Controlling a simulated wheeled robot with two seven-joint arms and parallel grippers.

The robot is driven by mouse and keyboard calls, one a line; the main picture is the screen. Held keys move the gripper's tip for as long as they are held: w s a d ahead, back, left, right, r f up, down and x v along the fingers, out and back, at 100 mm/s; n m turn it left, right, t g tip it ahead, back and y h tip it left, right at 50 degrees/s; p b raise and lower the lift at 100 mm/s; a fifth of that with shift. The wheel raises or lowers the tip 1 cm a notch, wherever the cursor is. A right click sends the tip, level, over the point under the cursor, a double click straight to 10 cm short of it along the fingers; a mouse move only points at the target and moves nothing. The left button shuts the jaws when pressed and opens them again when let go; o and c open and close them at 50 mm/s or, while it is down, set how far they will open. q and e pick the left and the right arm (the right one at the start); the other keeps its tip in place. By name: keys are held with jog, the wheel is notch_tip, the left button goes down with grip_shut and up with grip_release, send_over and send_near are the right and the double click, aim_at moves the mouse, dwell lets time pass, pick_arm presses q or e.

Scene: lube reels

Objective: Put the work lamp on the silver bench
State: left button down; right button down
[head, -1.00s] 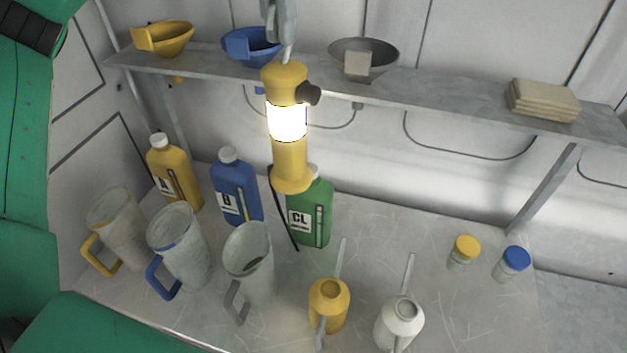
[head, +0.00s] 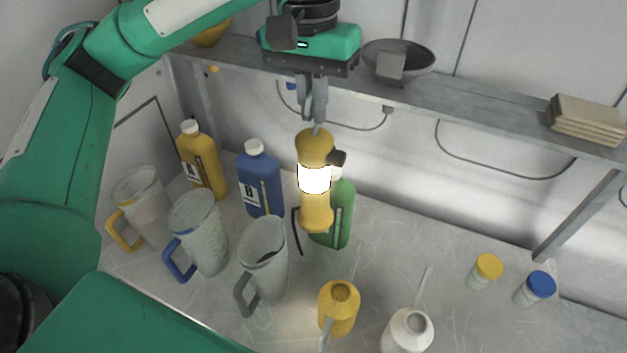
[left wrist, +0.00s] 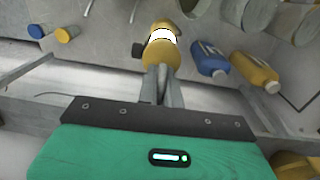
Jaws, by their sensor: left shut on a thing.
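The work lamp (head: 315,205) is a yellow cylinder with a lit white band and a dark knob on its side. My left gripper (head: 315,120) is shut on its top end, and the lamp hangs upright below it. In the left wrist view the lamp (left wrist: 162,55) shows just beyond the shut fingers (left wrist: 161,80). In the head view the lamp partly hides a green bottle (head: 342,225) behind it. The silver bench (head: 420,240) lies below, with scratched bare metal to the right. I cannot tell the lamp's exact height above it. My right gripper is not in view.
Yellow (head: 203,160) and blue (head: 260,180) bottles stand at the back left, with several clear jugs (head: 200,235) before them. Yellow (head: 340,305) and white (head: 407,332) oil cans stand in front. Two small jars (head: 485,270) are at the right. A shelf (head: 480,110) runs above.

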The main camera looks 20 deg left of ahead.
aim_at(313, 185)
pick_arm(q)
notch_tip(313, 185, down, 11)
jog(key=shift+f+p, duration=0.15)
jog(key=shift+p, duration=0.5)
jog(key=shift+f+p, duration=0.3)
jog(key=shift+f, duration=2.25)
jog(key=c, duration=1.6)
grip_release()
jog(key=shift+f, duration=0.1)
jog(key=shift+o, duration=0.2)
